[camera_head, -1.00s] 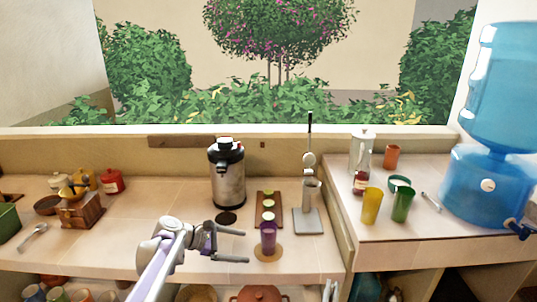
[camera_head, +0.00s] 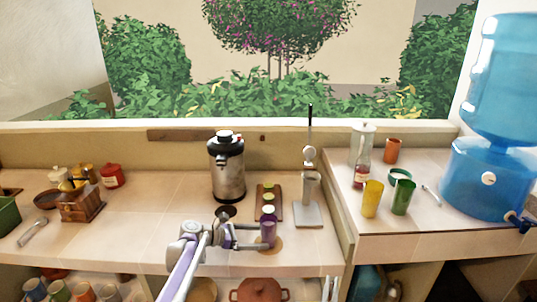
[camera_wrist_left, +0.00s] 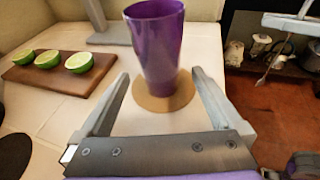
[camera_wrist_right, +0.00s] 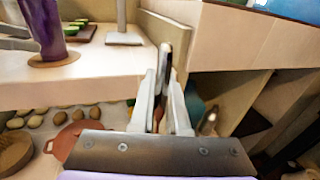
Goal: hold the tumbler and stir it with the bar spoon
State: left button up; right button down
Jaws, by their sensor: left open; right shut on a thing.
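The purple tumbler (camera_head: 268,232) stands upright on a round cork coaster (camera_head: 273,245) near the counter's front edge. My left gripper (camera_head: 256,238) is open at the tumbler. In the left wrist view the tumbler (camera_wrist_left: 157,45) stands just ahead of and partly between the spread fingers (camera_wrist_left: 163,90), with gaps beside it. My right gripper (camera_head: 331,288) shows only at the bottom edge of the head view, below the counter front. In the left wrist view it is shut on the thin bar spoon (camera_wrist_left: 275,62), which hangs down.
A board with cut limes (camera_head: 268,203) lies behind the tumbler. A steel dispenser (camera_head: 227,170) stands left of it, and a grey-based stand (camera_head: 307,216) stands to the right. A raised counter side (camera_head: 340,215) rises at the right. Cups and a red pot (camera_head: 259,290) sit below.

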aim_at(265, 237)
pick_arm(q)
jog(key=shift+x, duration=1.6)
jog(key=shift+f, duration=0.1)
jog(key=c, duration=1)
